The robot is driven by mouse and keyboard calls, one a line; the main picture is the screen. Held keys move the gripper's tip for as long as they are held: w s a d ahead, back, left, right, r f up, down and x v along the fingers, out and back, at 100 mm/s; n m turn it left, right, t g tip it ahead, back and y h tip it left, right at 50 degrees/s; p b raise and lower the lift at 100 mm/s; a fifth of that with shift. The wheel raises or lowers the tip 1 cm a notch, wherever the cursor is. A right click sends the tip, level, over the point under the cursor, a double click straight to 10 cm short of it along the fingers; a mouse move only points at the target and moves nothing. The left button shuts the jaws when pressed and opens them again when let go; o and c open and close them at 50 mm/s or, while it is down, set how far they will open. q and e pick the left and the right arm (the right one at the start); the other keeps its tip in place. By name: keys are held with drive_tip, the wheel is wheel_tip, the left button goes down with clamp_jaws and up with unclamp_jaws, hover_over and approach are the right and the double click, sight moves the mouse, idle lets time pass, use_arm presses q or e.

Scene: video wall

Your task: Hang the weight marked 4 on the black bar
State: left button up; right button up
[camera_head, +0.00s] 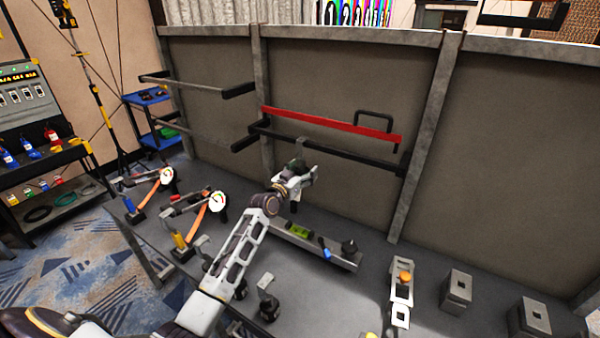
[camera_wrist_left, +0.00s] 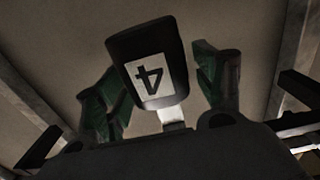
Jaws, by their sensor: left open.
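The weight marked 4 (camera_wrist_left: 146,45) is a dark block with a white label in the left wrist view, its number upside down in that picture. A pale stem (camera_wrist_left: 172,117) joins its lower end there. My left gripper (camera_head: 297,172) is open, its green-padded fingers on either side of the weight with gaps visible. The black bar (camera_head: 340,154) runs along the wall panel just above and behind the gripper in the head view. A grey hook (camera_head: 302,144) shows at the bar above the gripper; I cannot tell whether it bears on the bar. My right gripper is not visible.
A red bar (camera_head: 330,122) runs just above the black bar. More hooked dark weights (camera_head: 269,303) stand on the grey bench. Two round gauges (camera_head: 218,201) and a level with a green vial (camera_head: 299,231) are near the arm. Grey blocks (camera_head: 456,291) stand at right.

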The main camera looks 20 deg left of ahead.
sight(298, 173)
use_arm(q)
drive_tip(key=shift+s+r, duration=0.15)
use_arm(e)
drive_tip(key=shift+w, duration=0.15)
use_arm(q)
drive_tip(key=shift+s+a, duration=0.15)
drive_tip(key=shift+s, duration=0.55)
drive_tip(key=shift+s+a, duration=0.1)
drive_tip(key=shift+s, duration=0.6)
drive_tip(key=s+a, duration=0.1)
drive_tip(key=s, duration=0.7)
drive_tip(key=shift+s, duration=0.35)
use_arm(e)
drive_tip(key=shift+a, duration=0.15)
use_arm(q)
drive_tip(key=shift+a+r, duration=0.1)
drive_tip(key=shift+r, duration=0.15)
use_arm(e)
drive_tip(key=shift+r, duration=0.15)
use_arm(q)
wheel_tip(298, 173, up, 9)
drive_tip(key=p, duration=0.9)
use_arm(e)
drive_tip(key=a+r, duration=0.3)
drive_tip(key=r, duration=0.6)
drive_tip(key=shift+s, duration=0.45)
